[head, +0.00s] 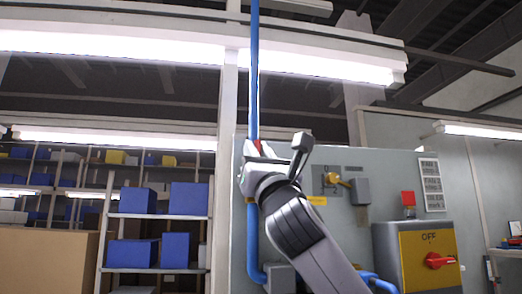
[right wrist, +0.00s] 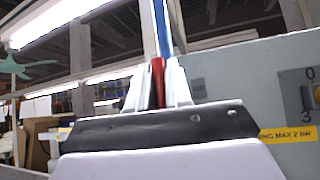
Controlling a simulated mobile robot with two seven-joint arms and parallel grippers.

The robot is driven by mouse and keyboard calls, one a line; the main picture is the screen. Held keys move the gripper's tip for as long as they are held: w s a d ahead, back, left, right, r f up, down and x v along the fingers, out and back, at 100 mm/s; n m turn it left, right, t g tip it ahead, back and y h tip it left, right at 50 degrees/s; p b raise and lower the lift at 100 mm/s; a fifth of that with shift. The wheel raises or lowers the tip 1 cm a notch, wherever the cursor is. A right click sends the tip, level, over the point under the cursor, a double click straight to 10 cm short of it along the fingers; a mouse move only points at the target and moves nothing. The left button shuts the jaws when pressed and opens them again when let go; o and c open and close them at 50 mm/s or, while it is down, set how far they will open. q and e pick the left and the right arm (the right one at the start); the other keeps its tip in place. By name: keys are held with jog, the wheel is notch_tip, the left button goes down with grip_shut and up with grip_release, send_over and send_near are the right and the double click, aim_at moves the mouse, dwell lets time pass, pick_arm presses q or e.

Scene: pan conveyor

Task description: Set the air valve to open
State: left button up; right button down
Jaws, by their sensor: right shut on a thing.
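The air valve's red handle (head: 257,146) shows as a small patch on the blue vertical pipe (head: 254,80), mostly hidden by my right gripper (head: 254,152). In the right wrist view the red handle (right wrist: 158,82) stands between the two light fingers of the right gripper (right wrist: 158,90). The fingers are shut on it. In that view the handle looks lined up with the blue pipe (right wrist: 163,28) behind it. The valve body is hidden behind the gripper and wrist. My left gripper is in neither view.
A grey panel (head: 390,180) stands behind the pipe. Shelves with blue boxes (head: 188,196) stand at left, behind a brown box (head: 45,260).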

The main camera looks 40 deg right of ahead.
jog(key=shift+w+a+f+n, duration=0.1)
jog(key=shift+a+f+n, duration=0.05)
jog(key=shift+n, duration=0.15)
jog(key=c, duration=1.2)
grip_release()
jog(key=shift+o, duration=0.2)
jog(key=b+v, duration=0.3)
jog(key=v, duration=0.4)
